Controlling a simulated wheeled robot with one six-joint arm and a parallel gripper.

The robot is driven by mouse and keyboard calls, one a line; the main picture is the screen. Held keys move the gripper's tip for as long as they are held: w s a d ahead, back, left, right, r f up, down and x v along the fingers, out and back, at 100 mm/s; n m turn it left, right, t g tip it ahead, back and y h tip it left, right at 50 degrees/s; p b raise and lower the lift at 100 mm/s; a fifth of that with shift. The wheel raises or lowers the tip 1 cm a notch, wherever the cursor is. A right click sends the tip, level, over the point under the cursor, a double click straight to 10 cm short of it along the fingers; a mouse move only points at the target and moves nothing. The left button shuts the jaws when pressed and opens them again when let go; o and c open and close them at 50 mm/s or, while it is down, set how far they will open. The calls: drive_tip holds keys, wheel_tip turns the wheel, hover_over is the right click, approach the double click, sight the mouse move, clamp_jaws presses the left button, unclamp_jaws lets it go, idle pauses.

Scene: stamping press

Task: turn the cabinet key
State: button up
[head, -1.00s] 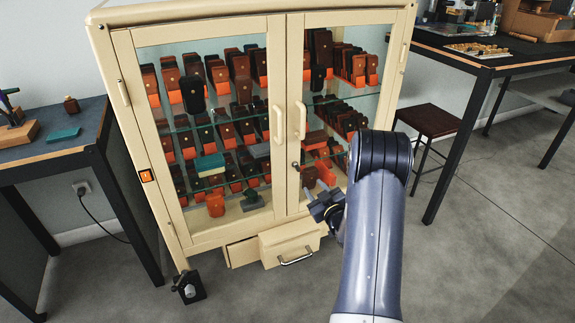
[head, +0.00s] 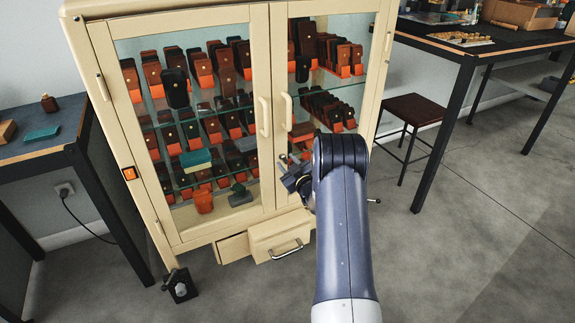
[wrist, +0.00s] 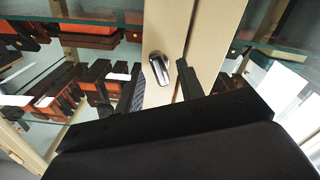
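The cream cabinet (head: 190,237) has two glass doors, which look closed. In the wrist view the metal key (wrist: 160,68), a shiny rounded grip, stands out from the cream door frame (wrist: 205,35). My gripper (head: 288,168) is at the right door's inner edge, below the door handles. In the wrist view my gripper (wrist: 160,76) is open, with one finger on each side of the key and a visible gap to both. I cannot tell how deep the key sits between the fingers.
A drawer (head: 280,238) stands partly out below the doors, under my gripper. Door handles (head: 287,112) stick out above it. A stool (head: 412,110) and a dark table (head: 468,55) are at right, a workbench (head: 50,125) at left. Floor at front right is clear.

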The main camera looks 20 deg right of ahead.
drive_tip(key=shift+w, duration=0.15)
drive_tip(key=shift+c, duration=0.2)
clamp_jaws()
drive_tip(key=shift+f+m+b, duration=0.15)
drive_tip(key=shift+m+b, duration=0.5)
drive_tip(key=shift+m, duration=0.15)
drive_tip(key=m+b, duration=0.1)
drive_tip(key=m, duration=0.2)
